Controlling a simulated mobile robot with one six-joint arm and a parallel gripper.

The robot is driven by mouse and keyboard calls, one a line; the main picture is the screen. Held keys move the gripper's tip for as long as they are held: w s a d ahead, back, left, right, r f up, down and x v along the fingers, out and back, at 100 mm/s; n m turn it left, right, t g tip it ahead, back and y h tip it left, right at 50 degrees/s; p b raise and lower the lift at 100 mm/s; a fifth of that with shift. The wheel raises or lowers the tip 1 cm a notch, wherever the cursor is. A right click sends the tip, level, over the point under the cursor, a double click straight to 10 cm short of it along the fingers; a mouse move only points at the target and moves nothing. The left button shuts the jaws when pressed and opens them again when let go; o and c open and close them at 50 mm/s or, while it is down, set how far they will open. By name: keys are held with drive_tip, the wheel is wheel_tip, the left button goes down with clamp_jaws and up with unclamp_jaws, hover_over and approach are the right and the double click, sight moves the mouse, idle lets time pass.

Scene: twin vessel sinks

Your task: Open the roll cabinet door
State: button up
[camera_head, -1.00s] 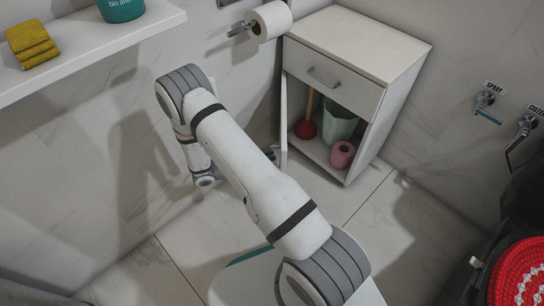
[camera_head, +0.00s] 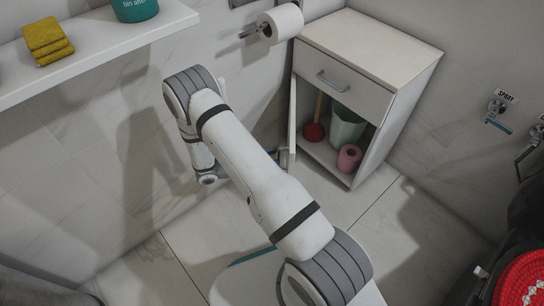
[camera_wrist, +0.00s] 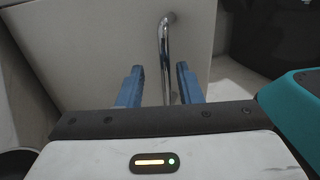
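The white roll cabinet (camera_head: 372,55) stands in the corner, with a closed drawer above an open compartment. Its door (camera_head: 292,125) is swung well open to the left and shows nearly edge-on; it also fills much of the wrist view (camera_wrist: 95,45). In the wrist view, the door's chrome bar handle (camera_wrist: 165,60) stands between the two blue fingers of my gripper (camera_wrist: 159,71). The fingers are apart, with gaps visible beside the bar. In the head view, my gripper is mostly hidden behind my arm, with a little blue showing by the door.
Inside the cabinet are a red plunger (camera_head: 314,130), a pale green bin (camera_head: 346,128) and a pink roll (camera_head: 349,158). A toilet-paper roll (camera_head: 281,23) hangs on the wall to the left. A shelf (camera_head: 95,42) is at upper left. Floor in front is partly clear.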

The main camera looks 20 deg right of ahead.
drive_tip(key=a+p, duration=0.1)
drive_tip(key=a, duration=0.5)
drive_tip(key=shift+w+a, duration=0.2)
drive_tip(key=shift+w, duration=0.15)
drive_tip(key=shift+c, duration=0.4)
